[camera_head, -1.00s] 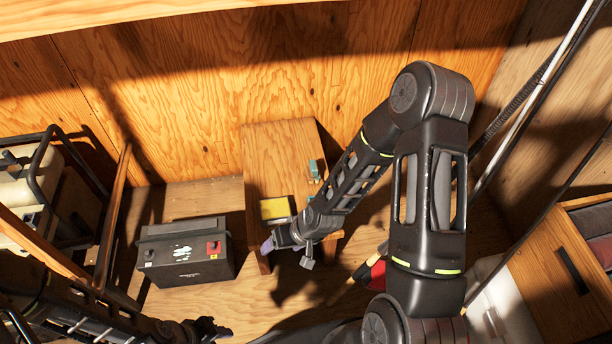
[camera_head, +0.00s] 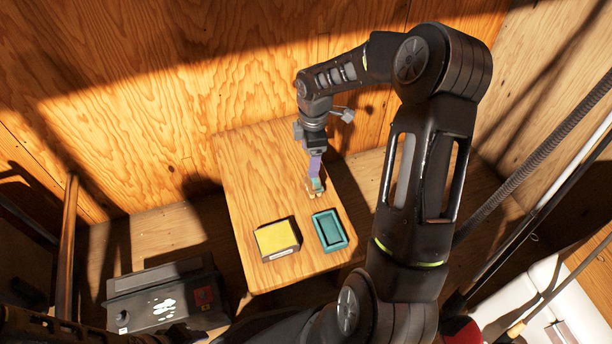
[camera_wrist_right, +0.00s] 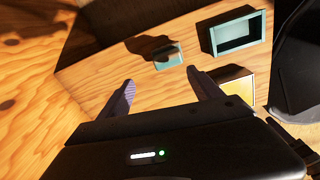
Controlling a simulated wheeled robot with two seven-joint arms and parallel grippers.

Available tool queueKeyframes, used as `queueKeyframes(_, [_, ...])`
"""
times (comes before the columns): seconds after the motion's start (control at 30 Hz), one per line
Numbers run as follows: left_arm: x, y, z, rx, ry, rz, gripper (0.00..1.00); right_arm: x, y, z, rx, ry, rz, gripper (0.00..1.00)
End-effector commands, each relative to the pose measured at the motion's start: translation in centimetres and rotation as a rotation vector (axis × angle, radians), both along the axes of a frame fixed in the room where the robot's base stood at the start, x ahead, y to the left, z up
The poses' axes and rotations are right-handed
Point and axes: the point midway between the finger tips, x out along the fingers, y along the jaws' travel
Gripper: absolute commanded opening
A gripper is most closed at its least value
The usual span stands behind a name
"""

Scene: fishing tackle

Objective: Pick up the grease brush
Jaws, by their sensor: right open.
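A small teal piece with pale parts beside it (camera_head: 318,184), which I take to be the grease brush, lies on the wooden table (camera_head: 250,175) near its right edge. In the right wrist view the teal piece (camera_wrist_right: 168,57) lies beyond my fingertips with a dark shadow beside it; its full shape is hard to tell. My right gripper (camera_head: 316,168) points down just above it in the head view. In the right wrist view its two purple fingers (camera_wrist_right: 164,88) are spread, with nothing between them. My left gripper is not clearly in view.
A teal open tray (camera_head: 330,231) and a yellow-topped box (camera_head: 276,240) sit at the table's near end. The table's left side is clear. A wooden wall (camera_head: 200,90) stands behind. A black battery (camera_head: 165,297) is on the floor at lower left.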

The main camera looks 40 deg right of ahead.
Motion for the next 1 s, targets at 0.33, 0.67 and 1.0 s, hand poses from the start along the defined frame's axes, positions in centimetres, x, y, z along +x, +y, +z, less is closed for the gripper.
queueKeyframes(0.33, [0.0, 0.0, 0.0, 0.000, 0.000, 0.000, 0.36, -1.5, -0.1, -0.1, -0.007, 0.062, 0.140, 0.75])
queueKeyframes(0.67, [0.0, 0.0, -0.5, 0.000, -0.001, 0.000, 0.36, -1.5, 0.0, -1.1, -0.006, 0.063, 0.137, 0.75])
queueKeyframes(1.0, [0.2, 0.0, -1.1, 0.001, -0.005, 0.003, 0.36, -1.5, -0.1, -2.7, -0.007, 0.061, 0.137, 0.75])
